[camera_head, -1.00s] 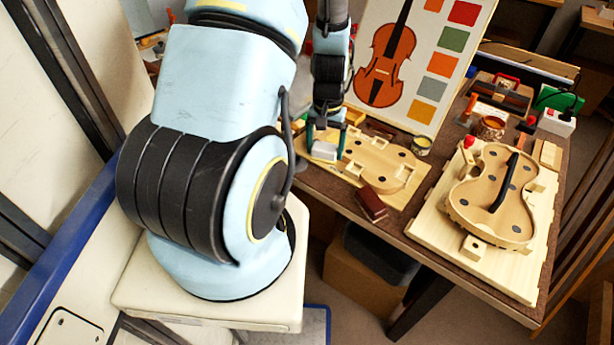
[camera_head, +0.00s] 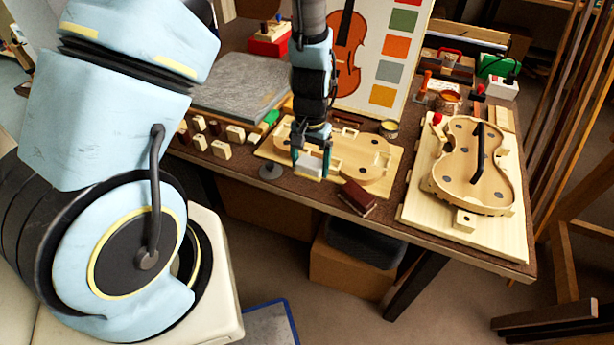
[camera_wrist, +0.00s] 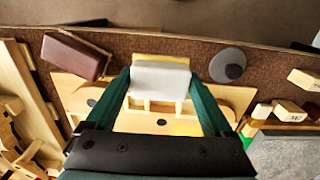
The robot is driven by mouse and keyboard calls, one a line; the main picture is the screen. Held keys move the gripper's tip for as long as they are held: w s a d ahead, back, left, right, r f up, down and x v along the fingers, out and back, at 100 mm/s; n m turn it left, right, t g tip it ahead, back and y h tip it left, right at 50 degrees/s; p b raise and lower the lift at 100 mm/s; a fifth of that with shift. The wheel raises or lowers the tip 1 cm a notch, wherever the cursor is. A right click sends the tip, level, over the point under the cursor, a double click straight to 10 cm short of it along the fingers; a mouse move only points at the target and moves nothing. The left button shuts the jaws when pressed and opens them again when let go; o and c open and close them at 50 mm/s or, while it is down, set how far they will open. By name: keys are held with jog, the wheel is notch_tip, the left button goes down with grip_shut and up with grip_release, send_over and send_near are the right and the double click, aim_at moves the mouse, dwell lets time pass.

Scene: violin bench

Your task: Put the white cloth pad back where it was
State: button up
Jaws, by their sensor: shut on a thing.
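The white cloth pad (camera_head: 311,166) is gripped between the two dark green fingers of my gripper (camera_head: 311,158). In the wrist view the pad (camera_wrist: 161,80) shows as a pale block with a yellowish edge, between the fingertips of my gripper (camera_wrist: 161,84). It is over the near left part of a pale wooden board with a violin-shaped outline (camera_head: 368,160). I cannot tell whether the pad touches the board. My wrist and fingers hide part of the board behind it.
A grey disc (camera_head: 270,171) lies left of the pad by the bench's front edge. A dark red block (camera_head: 357,197) lies to the right. Small wooden blocks (camera_head: 222,149) and a grey slab (camera_head: 237,84) are further left. A violin body (camera_head: 478,185) rests on a board at right.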

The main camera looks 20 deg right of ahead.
aim_at(310, 187)
jog(key=shift+f+p, duration=0.6)
jog(key=shift+f, duration=2.15)
jog(key=shift+f, duration=0.15)
jog(key=o, duration=0.9)
